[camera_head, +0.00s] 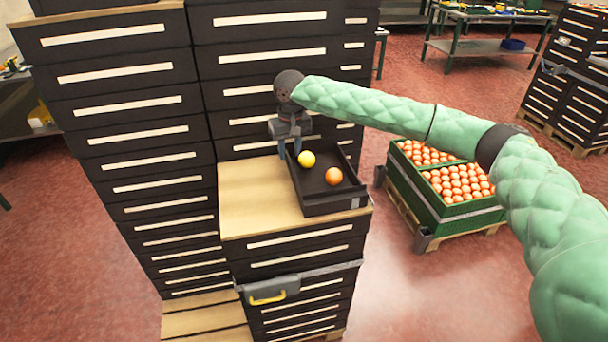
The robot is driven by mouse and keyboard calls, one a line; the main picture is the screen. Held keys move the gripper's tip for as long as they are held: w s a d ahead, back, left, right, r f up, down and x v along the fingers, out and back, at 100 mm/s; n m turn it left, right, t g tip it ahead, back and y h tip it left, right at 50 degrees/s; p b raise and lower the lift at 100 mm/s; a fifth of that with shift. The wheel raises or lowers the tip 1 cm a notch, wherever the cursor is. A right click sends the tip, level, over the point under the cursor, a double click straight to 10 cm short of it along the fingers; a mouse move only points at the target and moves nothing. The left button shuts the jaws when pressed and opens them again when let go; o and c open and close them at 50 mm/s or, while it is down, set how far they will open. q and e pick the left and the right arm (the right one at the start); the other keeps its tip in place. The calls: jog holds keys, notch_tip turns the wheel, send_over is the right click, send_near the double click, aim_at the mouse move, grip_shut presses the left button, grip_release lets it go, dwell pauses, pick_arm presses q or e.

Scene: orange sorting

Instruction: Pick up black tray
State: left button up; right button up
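The black tray (336,204) rests on the light wooden top of a low drawer cabinet. It holds a yellow fruit (307,159) and an orange (333,176). My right gripper (290,153) points down at the tray's far left corner, its fingers at the rim. The fingers look a little apart, but I cannot tell whether they grip the tray wall. My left gripper is not in view.
The wooden cabinet top (243,199) is bare left of the tray. Tall dark drawer cabinets (128,120) stand behind and left. A green crate (423,207) full of oranges sits on a pallet to the right. Red floor lies open around it.

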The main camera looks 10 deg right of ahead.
aim_at(294, 172)
jog(key=shift+s+d+m, duration=0.3)
jog(key=shift+s+m, duration=0.1)
jog(key=shift+s+d+m, duration=0.15)
jog(key=shift+d+m, duration=0.15)
jog(key=shift+m, duration=0.2)
jog(key=shift+a+f, duration=0.15)
jog(key=shift+f, duration=0.3)
jog(key=shift+f+p, duration=0.4)
jog(key=shift+f, duration=0.35)
notch_tip(294, 172, down, 4)
jog(key=p, duration=0.2)
jog(key=shift+s+p, duration=0.15)
jog(key=shift+p, duration=0.2)
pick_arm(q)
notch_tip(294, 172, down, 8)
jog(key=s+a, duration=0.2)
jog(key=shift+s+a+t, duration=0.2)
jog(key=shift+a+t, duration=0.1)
pick_arm(e)
jog(key=shift+f, duration=0.7)
grip_shut()
